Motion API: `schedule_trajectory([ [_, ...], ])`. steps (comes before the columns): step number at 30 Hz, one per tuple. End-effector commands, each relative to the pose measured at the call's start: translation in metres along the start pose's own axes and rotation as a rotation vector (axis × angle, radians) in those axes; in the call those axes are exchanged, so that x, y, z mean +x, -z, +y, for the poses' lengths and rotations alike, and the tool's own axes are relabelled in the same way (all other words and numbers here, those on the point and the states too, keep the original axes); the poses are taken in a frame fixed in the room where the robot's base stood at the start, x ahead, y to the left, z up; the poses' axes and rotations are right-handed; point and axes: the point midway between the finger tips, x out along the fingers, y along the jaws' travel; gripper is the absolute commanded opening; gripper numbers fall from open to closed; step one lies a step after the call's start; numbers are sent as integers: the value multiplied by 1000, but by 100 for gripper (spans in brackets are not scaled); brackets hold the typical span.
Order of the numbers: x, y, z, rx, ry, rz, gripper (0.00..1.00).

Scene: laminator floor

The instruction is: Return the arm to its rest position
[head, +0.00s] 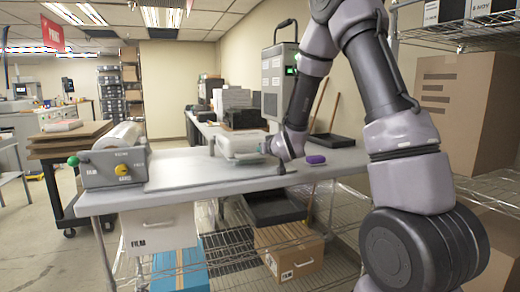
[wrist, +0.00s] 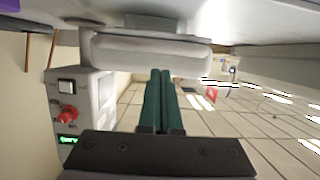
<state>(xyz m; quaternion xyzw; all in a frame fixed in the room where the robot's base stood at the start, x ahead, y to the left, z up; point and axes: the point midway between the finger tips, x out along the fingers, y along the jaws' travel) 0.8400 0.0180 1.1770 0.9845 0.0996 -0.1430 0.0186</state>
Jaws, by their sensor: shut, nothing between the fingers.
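My arm reaches over the grey table (head: 215,170) in the head view, with my gripper (head: 266,146) low over its right part. In the wrist view the two dark green fingers of my gripper (wrist: 159,74) lie together with nothing between them. A pale, rounded white object (head: 238,143) is right beside my gripper. It seems to be the white shape near the fingertips in the wrist view (wrist: 150,50); I cannot tell whether they touch.
A purple object (head: 315,159) lies right of my gripper. A grey laminator with a film roll (head: 112,168) stands at the table's left end. Behind is a tall grey unit with a green display (head: 279,82). A wire shelf with a cardboard box (head: 447,105) is close on the right.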

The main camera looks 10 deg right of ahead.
Motion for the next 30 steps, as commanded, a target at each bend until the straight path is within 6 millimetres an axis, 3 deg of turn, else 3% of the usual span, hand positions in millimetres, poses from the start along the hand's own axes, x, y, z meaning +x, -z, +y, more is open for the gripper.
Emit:
schedule_trajectory([
  [9,-37,-37,0,0,-1,2,0],
  [14,-45,-42,1,3,-5,2,0],
  [20,-69,-12,19,62,-55,-54,0],
  [26,-127,24,39,178,-123,-186,0],
  [30,-180,40,45,263,-153,-284,0],
])
